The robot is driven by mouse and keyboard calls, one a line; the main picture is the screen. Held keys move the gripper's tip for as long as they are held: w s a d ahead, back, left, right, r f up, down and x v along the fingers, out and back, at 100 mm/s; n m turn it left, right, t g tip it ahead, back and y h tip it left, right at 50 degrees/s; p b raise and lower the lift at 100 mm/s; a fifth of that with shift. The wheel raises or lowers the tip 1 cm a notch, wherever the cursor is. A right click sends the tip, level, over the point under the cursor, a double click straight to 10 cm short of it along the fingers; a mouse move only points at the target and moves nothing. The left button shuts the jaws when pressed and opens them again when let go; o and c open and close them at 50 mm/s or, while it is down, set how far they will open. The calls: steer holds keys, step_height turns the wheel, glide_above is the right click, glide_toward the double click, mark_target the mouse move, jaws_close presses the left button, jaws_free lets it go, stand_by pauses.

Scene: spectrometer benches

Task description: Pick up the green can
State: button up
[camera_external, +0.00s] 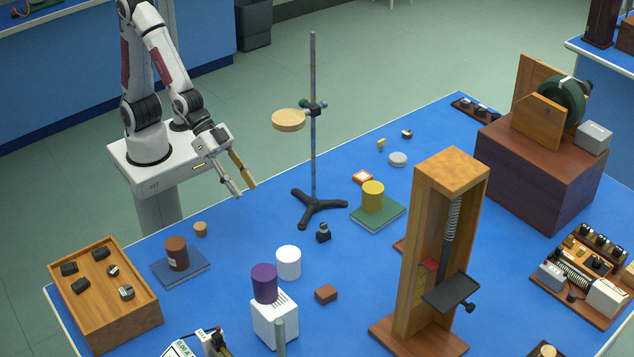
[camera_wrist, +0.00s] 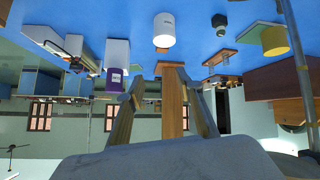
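No can that is clearly green shows in either view. A narrow grey-green upright cylinder (camera_external: 279,336) stands at the bottom edge of the external view, cut off by the frame; I cannot tell what it is. Other cans are brown (camera_external: 177,254), white (camera_external: 288,262), purple (camera_external: 264,283) and yellow (camera_external: 373,196). The wrist view is upside down and shows the white can (camera_wrist: 164,30), purple can (camera_wrist: 113,80) and yellow can (camera_wrist: 274,40). My gripper (camera_external: 247,191) is open and empty, above the table's far left edge and apart from every can. Its parted fingers show in the wrist view (camera_wrist: 160,84).
A metal stand (camera_external: 313,150) with a round wooden plate (camera_external: 288,120) rises right of my gripper. A tall wooden frame (camera_external: 408,270) stands front right. A wooden tray (camera_external: 130,318) is at the left.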

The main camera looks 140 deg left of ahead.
steer(key=w+a+f+n+y, duration=0.25)
steer(key=w+a+f, duration=0.25)
steer(key=a+f, duration=0.25)
steer(key=y, duration=0.4)
glide_toward(321, 224)
steer(key=shift+w+a+f+n+t, duration=0.2)
steer(key=shift+w+a+f+n, duration=0.05)
steer(key=shift+w, duration=0.25)
steer(key=shift+w+a+f+n+t, duration=0.2)
steer(key=shift+w+f, duration=0.05)
steer(key=shift+w, duration=0.2)
steer(key=shift+s+a+f+y, duration=0.15)
steer(key=shift+a+f+y, duration=0.1)
steer(key=shift+a+f, duration=0.25)
steer(key=shift+x, duration=1.3)
steer(key=shift+a, duration=0.1)
steer(key=shift+x, duration=2.5)
jaws_close()
